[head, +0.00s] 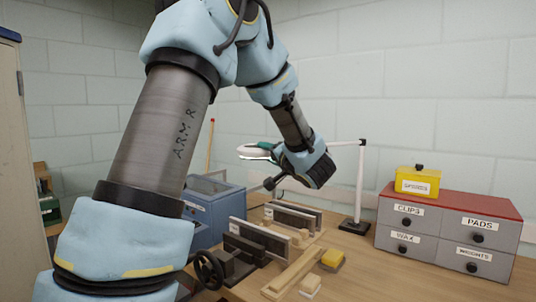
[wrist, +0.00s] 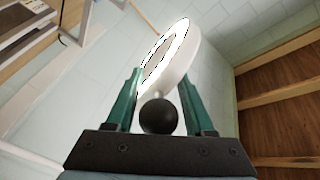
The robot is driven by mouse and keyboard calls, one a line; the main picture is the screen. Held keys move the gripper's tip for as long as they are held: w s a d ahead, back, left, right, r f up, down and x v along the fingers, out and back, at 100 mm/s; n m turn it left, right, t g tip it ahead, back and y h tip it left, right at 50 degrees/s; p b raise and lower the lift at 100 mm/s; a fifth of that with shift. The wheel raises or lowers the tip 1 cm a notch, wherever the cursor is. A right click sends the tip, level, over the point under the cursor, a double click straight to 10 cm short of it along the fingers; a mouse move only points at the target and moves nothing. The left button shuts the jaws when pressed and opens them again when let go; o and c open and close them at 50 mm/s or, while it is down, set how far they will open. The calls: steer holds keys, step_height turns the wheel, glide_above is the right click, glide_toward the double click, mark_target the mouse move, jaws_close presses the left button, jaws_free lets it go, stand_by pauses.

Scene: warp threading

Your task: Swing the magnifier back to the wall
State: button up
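The magnifier has a white ring head (wrist: 186,55) in the wrist view, with a round black knob (wrist: 158,117) at its near end. In the head view its white post (head: 359,190) stands on a dark base, and its white arm reaches left behind my wrist to the ring head (head: 250,153). My gripper (wrist: 160,73) has its green fingers on both sides of the knob. A narrow gap shows on the knob's right, so the fingers look open around it.
A grey drawer cabinet (head: 448,238) with a red top carries a yellow box (head: 417,185) at right. A pale block wall (head: 430,130) is behind.

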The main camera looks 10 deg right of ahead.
steer(key=shift+f, duration=0.1)
jaws_close()
steer(key=shift+w, duration=0.1)
stand_by(0.3)
